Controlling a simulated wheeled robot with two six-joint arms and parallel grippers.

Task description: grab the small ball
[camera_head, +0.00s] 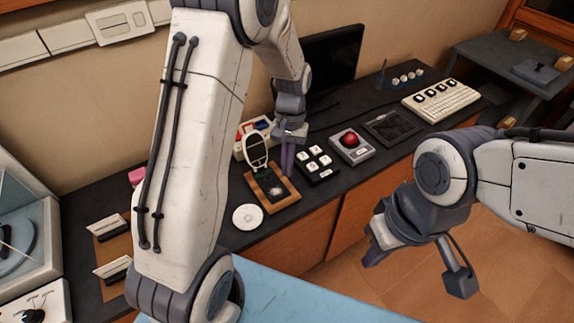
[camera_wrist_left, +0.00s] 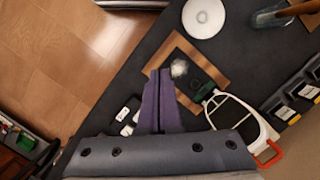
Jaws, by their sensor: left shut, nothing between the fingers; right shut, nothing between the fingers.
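A small whitish, glassy-looking ball (camera_wrist_left: 179,68) lies on a dark pad on a brown wooden board (camera_wrist_left: 222,70) in the left wrist view. In the head view it is a small pale spot (camera_head: 275,189) on the same board (camera_head: 257,187). A larger red ball (camera_head: 351,139) sits in a grey device on the counter. My left gripper (camera_head: 287,170) is shut and empty above the board's far edge. In the left wrist view its purple fingertips (camera_wrist_left: 160,73) appear just left of the whitish ball. My right gripper (camera_head: 373,257) is shut and empty, in front of the counter.
A white disc (camera_head: 247,217) lies beside the board. A white-framed paddle (camera_head: 256,152) stands behind it. A keypad with white keys (camera_head: 315,163), a keyboard (camera_head: 441,101) and a dark monitor (camera_head: 333,60) stand to the right.

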